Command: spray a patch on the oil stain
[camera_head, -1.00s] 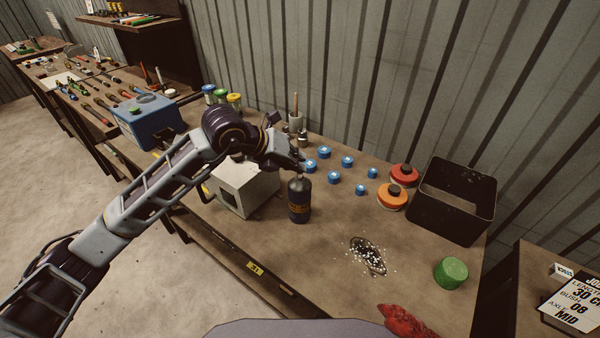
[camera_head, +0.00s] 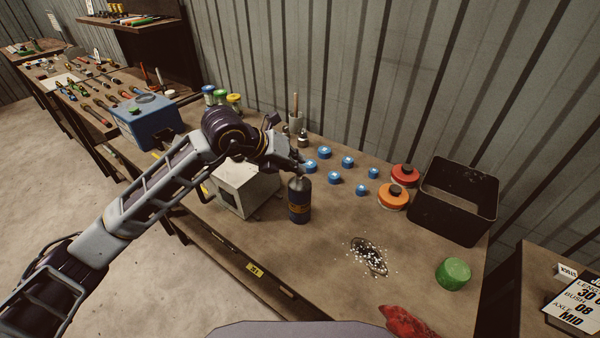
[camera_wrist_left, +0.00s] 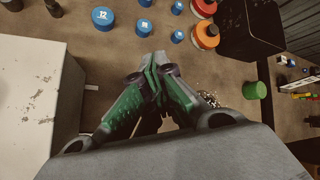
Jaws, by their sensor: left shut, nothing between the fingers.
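The oil stain (camera_head: 369,256) is a dark patch strewn with white specks on the bench, right of centre in the head view. It shows partly behind my gripper in the wrist view (camera_wrist_left: 209,99). My right gripper is in neither view.
A white box (camera_head: 243,188) stands left of the can. Several blue caps (camera_head: 334,177), a red tin (camera_head: 404,175) and an orange tin (camera_head: 392,197) lie behind. A black bin (camera_head: 455,200), green cylinder (camera_head: 453,273) and red cloth (camera_head: 408,322) are right. Bench around the stain is clear.

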